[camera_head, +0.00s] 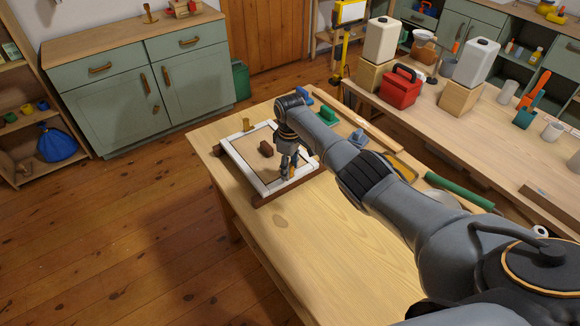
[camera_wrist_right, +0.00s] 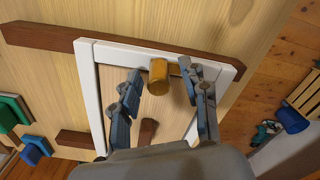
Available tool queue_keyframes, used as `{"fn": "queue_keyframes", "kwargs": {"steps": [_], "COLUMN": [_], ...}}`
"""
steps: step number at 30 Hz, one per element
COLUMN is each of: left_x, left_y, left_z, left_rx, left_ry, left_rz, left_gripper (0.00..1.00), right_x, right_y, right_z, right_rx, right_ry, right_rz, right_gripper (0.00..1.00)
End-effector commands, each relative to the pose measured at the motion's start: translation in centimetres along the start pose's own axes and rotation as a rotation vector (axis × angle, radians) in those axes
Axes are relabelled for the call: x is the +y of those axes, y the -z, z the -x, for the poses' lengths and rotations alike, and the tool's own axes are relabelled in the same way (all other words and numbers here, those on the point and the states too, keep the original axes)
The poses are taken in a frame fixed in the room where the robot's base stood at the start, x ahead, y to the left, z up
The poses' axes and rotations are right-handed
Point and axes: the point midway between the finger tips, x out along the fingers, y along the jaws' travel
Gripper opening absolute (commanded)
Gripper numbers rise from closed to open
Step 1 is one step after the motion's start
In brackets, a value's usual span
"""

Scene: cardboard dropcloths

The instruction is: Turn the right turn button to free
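A white frame (camera_head: 233,161) with a wood-coloured panel (camera_head: 250,143) lies on the table; it also shows in the wrist view (camera_wrist_right: 88,88). A dark brown block (camera_head: 266,149) stands on the panel. One brass turn button (camera_head: 247,124) is on the frame's far side. The other, an orange-brown turn button (camera_wrist_right: 158,80), is at the frame's near side in the wrist view. My right gripper (camera_head: 288,174) is low over that side. Its fingers (camera_wrist_right: 160,70) are apart on either side of this button, with gaps visible. In the head view the gripper hides this button. My left gripper is not seen.
Dark brown bars (camera_head: 290,190) lie under the frame. The table's front left (camera_head: 310,235) is clear.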

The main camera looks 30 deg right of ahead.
Motion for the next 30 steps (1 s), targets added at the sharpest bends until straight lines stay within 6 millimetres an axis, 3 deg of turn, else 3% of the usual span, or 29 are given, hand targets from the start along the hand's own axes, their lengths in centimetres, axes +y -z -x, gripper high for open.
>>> {"fn": "queue_keyframes", "kwargs": {"steps": [8, 21, 30], "left_x": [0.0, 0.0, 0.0], "left_y": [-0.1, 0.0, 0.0], "left_z": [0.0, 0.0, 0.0], "left_rx": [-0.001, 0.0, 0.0], "left_ry": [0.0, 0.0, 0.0], "left_rz": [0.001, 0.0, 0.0], "left_gripper": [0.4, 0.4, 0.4], "right_x": [0.1, 0.1, 0.0], "right_y": [0.0, 0.1, 0.0], "right_z": [1.1, 9.7, 12.0], "right_rx": [0.001, 0.002, -0.001], "right_ry": [-0.002, -0.002, 0.0], "right_rz": [0.0, 0.0, 0.0], "right_gripper": [0.45, 0.45, 0.45]}}
